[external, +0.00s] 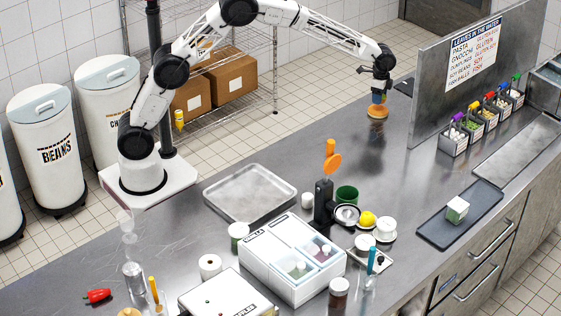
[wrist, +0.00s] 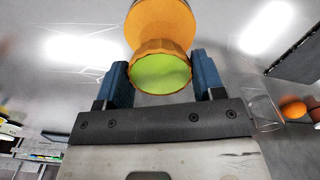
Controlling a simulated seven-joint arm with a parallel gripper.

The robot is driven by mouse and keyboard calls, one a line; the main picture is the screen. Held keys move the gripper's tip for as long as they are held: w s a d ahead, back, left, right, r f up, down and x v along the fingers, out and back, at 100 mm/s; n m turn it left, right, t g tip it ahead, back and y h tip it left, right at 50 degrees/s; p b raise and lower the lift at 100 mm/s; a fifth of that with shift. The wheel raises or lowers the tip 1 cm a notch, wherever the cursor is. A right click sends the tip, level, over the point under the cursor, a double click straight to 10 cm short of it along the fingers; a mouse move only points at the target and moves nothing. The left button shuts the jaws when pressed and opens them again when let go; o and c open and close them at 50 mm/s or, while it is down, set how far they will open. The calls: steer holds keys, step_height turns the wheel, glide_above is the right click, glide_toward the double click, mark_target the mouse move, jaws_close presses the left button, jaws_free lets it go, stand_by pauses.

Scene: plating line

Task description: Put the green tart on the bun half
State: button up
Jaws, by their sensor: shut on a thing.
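The green tart has a bright green top and an orange-brown fluted crust; in the wrist view the tart (wrist: 160,73) sits between the two blue fingers of my gripper (wrist: 161,66). In the external view my gripper (external: 379,94) points down at the far end of the steel counter, shut on the tart, which is small and mostly hidden there. The orange-brown bun half (external: 377,112) lies on the counter directly under my gripper. In the wrist view the bun half (wrist: 158,20) shows just beyond the tart, partly covered by it. I cannot tell whether tart and bun touch.
A steel partition (external: 450,85) with a sign stands right of my gripper. Counter around the bun is clear.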

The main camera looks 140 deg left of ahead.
mark_target(378, 108)
steer(key=shift+f, duration=1.7)
steer(key=shift+f, duration=0.15)
steer(key=o, duration=0.7)
steer(key=shift+c, duration=0.2)
steer(key=shift+r, duration=0.2)
step_height(378, 108, up, 12)
steer(key=shift+d, duration=0.1)
